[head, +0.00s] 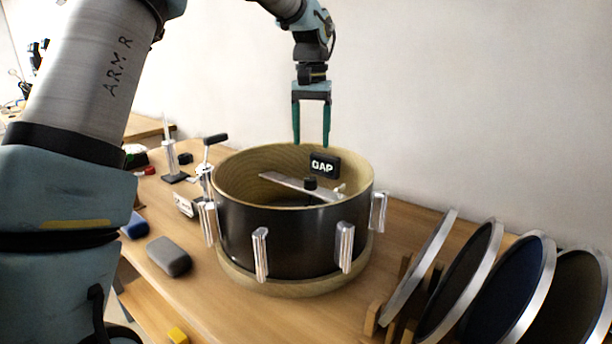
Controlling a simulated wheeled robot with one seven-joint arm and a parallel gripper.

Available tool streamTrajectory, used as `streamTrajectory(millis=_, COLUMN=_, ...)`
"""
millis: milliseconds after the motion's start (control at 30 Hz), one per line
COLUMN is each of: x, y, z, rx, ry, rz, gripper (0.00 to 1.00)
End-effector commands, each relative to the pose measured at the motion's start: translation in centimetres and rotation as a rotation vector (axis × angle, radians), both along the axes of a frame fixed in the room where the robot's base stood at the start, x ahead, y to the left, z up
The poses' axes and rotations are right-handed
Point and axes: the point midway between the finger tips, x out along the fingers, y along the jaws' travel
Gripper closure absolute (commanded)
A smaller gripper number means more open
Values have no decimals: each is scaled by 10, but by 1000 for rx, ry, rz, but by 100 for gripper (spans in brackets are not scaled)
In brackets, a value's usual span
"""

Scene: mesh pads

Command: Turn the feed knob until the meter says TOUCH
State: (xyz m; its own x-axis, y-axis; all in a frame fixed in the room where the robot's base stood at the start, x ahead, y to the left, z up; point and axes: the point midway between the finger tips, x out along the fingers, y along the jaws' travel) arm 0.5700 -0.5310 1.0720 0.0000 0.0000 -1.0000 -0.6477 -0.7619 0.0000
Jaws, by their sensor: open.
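The meter (322,165) is a small black block at the drum's inner back wall, and its white letters read GAP. Below it, a black knob (310,184) stands on a flat grey bar that lies across the inside of the drum; I take it for the feed knob. The black drum shell (290,240) with silver lugs stands upright on the bench. My gripper (312,144) points down with its two green fingers apart and nothing between them. It appears above the drum's back rim, higher than the knob. The drum's floor is mostly hidden by the front wall.
Several round hoops or pads (470,270) stand in a wooden rack at the right. A small stand (172,160) is at the back left. Bare bench (250,315) shows in front.

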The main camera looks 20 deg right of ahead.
Motion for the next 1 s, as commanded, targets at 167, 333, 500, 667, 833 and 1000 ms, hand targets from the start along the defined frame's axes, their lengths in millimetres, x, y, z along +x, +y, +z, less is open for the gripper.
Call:
streamTrajectory(millis=167, x=-1, y=1, z=-25, rx=3, ry=4, rz=1, gripper=29)
streamTrajectory(millis=333, x=0, y=2, z=-58, rx=3, ry=4, rz=1, gripper=29)
streamTrajectory(millis=500, x=0, y=2, z=-84, rx=3, ry=3, rz=1, gripper=29)
streamTrajectory(millis=667, x=0, y=2, z=-98, rx=1, ry=2, rz=2, gripper=29)
streamTrajectory(millis=833, x=0, y=1, z=-103, rx=0, ry=0, rz=2, gripper=29)
streamTrajectory(millis=1000, x=0, y=1, z=-103, rx=0, ry=0, rz=2, gripper=29)
